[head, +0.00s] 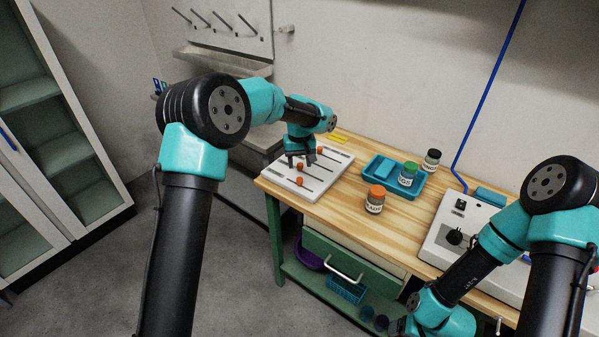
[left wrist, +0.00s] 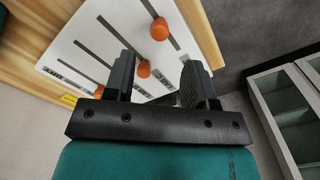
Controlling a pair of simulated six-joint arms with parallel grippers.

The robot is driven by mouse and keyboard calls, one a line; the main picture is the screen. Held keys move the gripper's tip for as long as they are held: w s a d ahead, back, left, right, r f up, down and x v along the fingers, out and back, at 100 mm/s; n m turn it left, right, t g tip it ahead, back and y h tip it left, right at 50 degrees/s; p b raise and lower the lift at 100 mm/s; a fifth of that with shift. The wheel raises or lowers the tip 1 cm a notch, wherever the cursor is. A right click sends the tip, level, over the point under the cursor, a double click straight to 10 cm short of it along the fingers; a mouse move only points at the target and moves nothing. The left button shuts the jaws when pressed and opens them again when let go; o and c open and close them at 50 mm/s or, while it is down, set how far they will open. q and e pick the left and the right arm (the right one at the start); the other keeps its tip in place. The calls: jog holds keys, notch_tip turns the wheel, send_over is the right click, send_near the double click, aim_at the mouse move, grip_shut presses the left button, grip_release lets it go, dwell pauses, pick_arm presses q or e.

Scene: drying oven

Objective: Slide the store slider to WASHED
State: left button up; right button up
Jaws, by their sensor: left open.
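A white slider board (head: 326,178) lies on the left end of the wooden table, with several dark slots and orange knobs. My left gripper (head: 301,160) is open and points down over the board. In the left wrist view the board (left wrist: 85,28) shows a middle orange knob (left wrist: 144,69) between the open fingers (left wrist: 158,62), closer to the left finger. Another orange knob (left wrist: 160,28) sits beyond the fingertips, and a third (left wrist: 98,90) is partly hidden by the gripper. The slot labels are too small to read surely. My right gripper is low at the bottom edge, its jaws unclear (head: 402,327).
A blue tray (head: 412,188) holds a green-lidded jar (head: 407,174). An orange-lidded jar (head: 375,200) and a black-lidded jar (head: 431,160) stand near it. A white device (head: 440,236) is at the right. A glass cabinet (head: 60,120) stands far left.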

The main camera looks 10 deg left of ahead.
pick_arm(q)
notch_tip(320, 180, up, 10)
jog(key=shift+r, duration=0.25)
dwell(0.3)
jog(key=m+h, duration=0.2)
jog(key=m, duration=0.1)
send_over(313, 198)
notch_tip(313, 198, down, 9)
jog(key=s+f+m+h, duration=0.1)
jog(key=s+f+h, duration=0.1)
jog(key=s+f, duration=0.4)
jog(key=s+a+f, duration=0.3)
jog(key=s+f, duration=0.1)
jog(key=f, duration=0.4)
jog(key=s+a+f, duration=0.2)
jog(key=s+f, duration=0.2)
jog(key=f, duration=0.3)
jog(key=s+a+f, duration=0.3)
jog(key=s+f, duration=0.1)
jog(key=s, duration=0.4)
jog(key=s+a+f+n, duration=0.1)
jog(key=s+a+f, duration=0.2)
jog(key=s+f, duration=0.2)
jog(key=s, duration=0.3)
jog(key=shift+s+a+f+n+t, duration=0.2)
jog(key=shift+s+n+t, duration=0.1)
jog(key=shift+t, duration=0.1)
jog(key=shift+w, duration=0.1)
